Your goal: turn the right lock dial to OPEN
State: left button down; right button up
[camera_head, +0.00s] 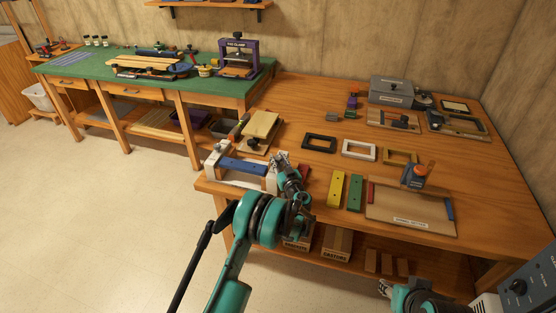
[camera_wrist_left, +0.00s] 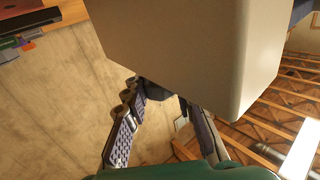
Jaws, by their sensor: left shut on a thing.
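A white fixture (camera_head: 215,157) with a blue bar (camera_head: 243,167) across it stands at the table's near left corner. Its left end carries a small dark knob. My left gripper (camera_head: 280,160) is at the fixture's right end and covers the right lock dial in the head view. In the left wrist view a large white block fills the top, and a dark piece, seemingly the right lock dial (camera_wrist_left: 157,90), sits beneath it between my fingers (camera_wrist_left: 160,105). The left gripper is shut on it. The dial's marking is hidden. My right gripper (camera_head: 385,288) is low at the table's front; its fingers are unclear.
Yellow (camera_head: 336,189) and green (camera_head: 356,193) bars and a wooden tray (camera_head: 410,208) lie right of my left arm. A clamped board (camera_head: 262,125) lies behind the fixture. Several frames, including a white one (camera_head: 359,150), lie further back. A green-topped bench (camera_head: 110,65) stands back left.

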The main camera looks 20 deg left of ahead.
pick_arm(q)
jog(key=shift+n+g+y, duration=2.3)
jog(key=shift+g+y, duration=0.2)
jog(key=shift+g, duration=0.4)
jog(key=c, duration=1.2)
grip_release()
jog(key=shift+s+d, duration=0.1)
jog(key=shift+d, duration=0.05)
jog(key=v, duration=1.1)
jog(key=shift+s+d+f, duration=0.2)
jog(key=shift+d+f, duration=0.05)
jog(key=shift+d, duration=0.05)
